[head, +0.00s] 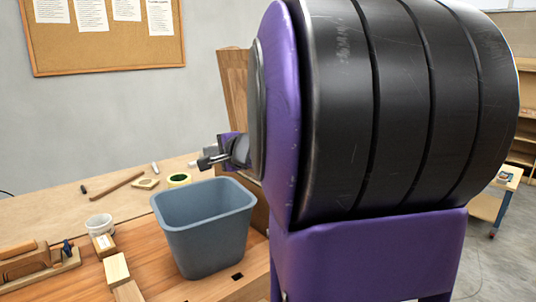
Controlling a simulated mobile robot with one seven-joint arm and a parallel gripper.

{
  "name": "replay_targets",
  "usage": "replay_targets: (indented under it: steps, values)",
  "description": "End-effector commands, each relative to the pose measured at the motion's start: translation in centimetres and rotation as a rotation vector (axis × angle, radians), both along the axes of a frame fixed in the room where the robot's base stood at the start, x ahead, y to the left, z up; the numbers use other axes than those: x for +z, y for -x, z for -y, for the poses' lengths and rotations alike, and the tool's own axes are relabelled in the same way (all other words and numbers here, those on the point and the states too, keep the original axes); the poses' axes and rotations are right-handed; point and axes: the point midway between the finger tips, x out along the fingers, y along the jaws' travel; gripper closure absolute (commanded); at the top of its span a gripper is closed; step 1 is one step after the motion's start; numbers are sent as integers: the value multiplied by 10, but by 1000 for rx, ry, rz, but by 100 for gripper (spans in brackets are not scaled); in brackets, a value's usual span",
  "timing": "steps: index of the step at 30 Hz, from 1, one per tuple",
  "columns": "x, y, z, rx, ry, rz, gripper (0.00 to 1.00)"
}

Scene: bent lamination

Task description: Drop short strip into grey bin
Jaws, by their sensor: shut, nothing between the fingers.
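The grey bin (212,242) is an open-topped, blue-grey tub standing on the wooden bench. I see its rim and part of its inner walls, but its floor is hidden. My gripper (204,161) is above and behind the bin's far rim in this view, pointing left. Its fingers are shut, with nothing seen between them. I cannot tell which piece is the short strip. Pale wooden blocks (117,270) lie on the bench left of the bin, and my arm hides much of the right side.
A white cup (100,225) stands left of the bin. A wooden plane-like tool (33,262) lies at far left. Behind, a second tabletop holds a brown stick (116,186) and a tape roll (178,180). A wooden panel (234,85) stands upright behind my arm.

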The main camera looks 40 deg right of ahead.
Motion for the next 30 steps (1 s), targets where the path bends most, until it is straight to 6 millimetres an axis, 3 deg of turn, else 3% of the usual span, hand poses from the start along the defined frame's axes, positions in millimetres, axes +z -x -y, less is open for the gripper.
replay_targets:
  steps: [5,18,30]
  values:
    - [-5,0,0,0,0,-1,100]
    - [-53,0,0,1,1,-2,100]
    - [-61,0,0,1,0,-1,100]
